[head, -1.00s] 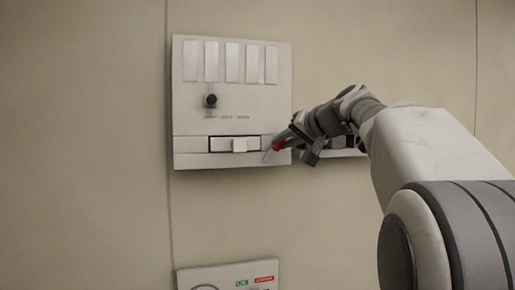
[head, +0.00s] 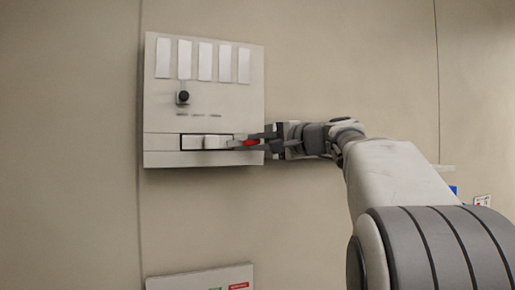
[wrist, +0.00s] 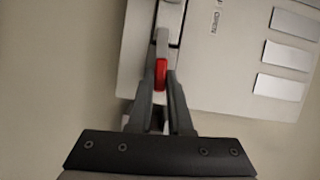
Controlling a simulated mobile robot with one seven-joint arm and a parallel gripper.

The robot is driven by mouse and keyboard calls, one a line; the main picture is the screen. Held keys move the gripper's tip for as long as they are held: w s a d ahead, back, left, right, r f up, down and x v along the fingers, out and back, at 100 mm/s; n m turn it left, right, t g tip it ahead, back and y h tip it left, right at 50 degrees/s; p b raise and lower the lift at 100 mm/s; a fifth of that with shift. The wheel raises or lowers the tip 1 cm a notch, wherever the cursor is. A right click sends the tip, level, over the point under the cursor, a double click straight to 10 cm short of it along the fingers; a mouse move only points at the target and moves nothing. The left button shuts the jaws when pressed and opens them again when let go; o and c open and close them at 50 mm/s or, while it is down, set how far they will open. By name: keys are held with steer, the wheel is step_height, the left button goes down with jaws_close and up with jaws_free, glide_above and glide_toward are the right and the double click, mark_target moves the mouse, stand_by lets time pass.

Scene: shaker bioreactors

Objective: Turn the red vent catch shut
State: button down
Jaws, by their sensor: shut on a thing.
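The red vent catch (head: 251,143) is at the lower right of the pale wall panel (head: 153,115). My gripper (head: 244,144) reaches it from the right, roughly level, with its fingers above and below the red part. In the wrist view, the red catch (wrist: 161,73) sits between the two dark fingers of my gripper (wrist: 161,80), which are closed on it. The fingers hide some of the catch's sides. I cannot tell exactly how far it is turned.
A white slider block (head: 213,142) sits in a dark-edged slot left of the catch. A black knob (head: 183,97) is above, below several pale strips (head: 204,60). Another panel (head: 195,282) is lower down. The wall between is clear.

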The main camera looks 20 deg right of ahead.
steer(key=shift+m, duration=0.5)
steer(key=c, duration=0.8)
jaws_free()
steer(key=shift+c, duration=0.2)
steer(key=shift+b, duration=0.3)
steer(key=b+v, duration=0.2)
steer(key=v, duration=1.5)
steer(key=shift+s+d+f+b, duration=0.15)
steer(key=shift+d+f+b, duration=0.05)
steer(key=shift+f+b, duration=0.15)
